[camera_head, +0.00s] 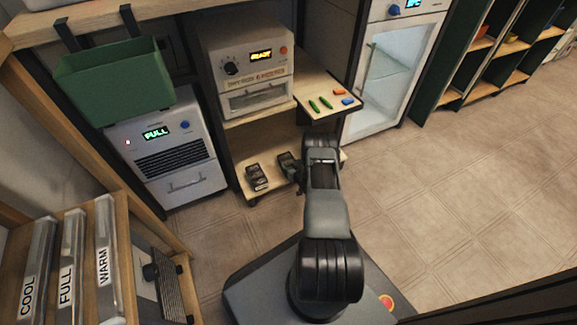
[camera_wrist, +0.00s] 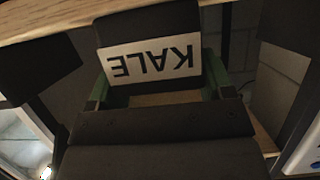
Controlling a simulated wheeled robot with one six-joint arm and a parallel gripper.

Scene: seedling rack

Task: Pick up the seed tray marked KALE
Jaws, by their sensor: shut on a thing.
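The KALE seed tray (camera_wrist: 150,22) is a dark block in the wrist view, with a white label reading KALE upside down. My gripper (camera_wrist: 154,78) is shut on it, with a green-edged finger at each side of the label. In the head view my gripper (camera_head: 298,167) is at the lower wooden shelf, and the tray in it (camera_head: 285,159) shows only partly beside the arm. I cannot tell whether the tray is clear of the shelf. A second dark tray (camera_head: 256,177) with a pale label lies to its left; its label is too small to read.
The lower shelf (camera_head: 240,185) sits under a white oven-like unit (camera_head: 247,68). A small side board (camera_head: 335,103) above my gripper holds green and coloured pieces. A white FULL unit (camera_head: 165,150) stands left, a glass-door cabinet (camera_head: 385,75) right. The floor at right is clear.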

